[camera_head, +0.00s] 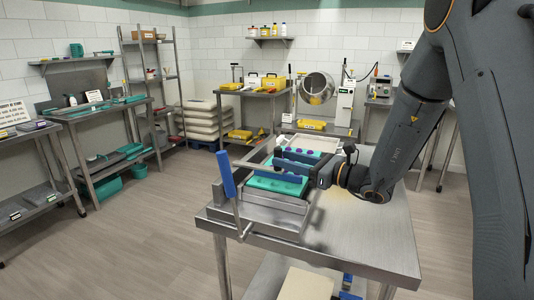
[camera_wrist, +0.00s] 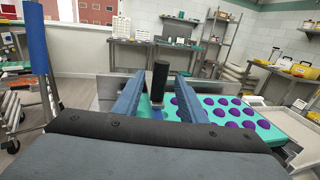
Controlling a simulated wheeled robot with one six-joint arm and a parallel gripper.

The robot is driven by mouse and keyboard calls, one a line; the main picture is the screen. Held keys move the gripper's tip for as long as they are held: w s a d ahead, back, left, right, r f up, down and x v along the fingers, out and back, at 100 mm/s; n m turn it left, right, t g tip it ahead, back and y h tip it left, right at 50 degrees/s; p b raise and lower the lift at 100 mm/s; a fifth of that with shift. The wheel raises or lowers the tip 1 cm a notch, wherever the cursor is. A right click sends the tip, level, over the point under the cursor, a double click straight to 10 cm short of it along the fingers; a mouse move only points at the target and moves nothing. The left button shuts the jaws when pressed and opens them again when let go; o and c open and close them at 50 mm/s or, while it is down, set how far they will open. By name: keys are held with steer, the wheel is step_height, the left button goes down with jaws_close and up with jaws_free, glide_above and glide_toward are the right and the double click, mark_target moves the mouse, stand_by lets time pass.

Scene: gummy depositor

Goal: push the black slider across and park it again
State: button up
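The black slider's upright knob (camera_wrist: 160,78) stands between the two blue fingers of my gripper (camera_head: 280,157) in the wrist view. A gap shows on each side of it, so the fingers are open around it and not visibly touching. The knob's foot meets a metal part near the teal mould tray (camera_wrist: 269,133), which holds several purple gummies. The teal tray also shows in the head view (camera_head: 268,184), partly under my fingers. I cannot pick out the knob in the head view.
The depositor stands on a steel table (camera_head: 370,235). A blue-handled lever (camera_head: 227,174) rises at its near left; it also shows in the wrist view (camera_wrist: 36,45). The table's right part is clear. Shelves and benches line the walls.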

steer(key=p+x, duration=0.1)
steer(key=x, duration=0.6)
steer(key=shift+w+a+p, duration=0.1)
steer(key=shift+p, duration=0.25)
jaws_close()
stand_by(1.1)
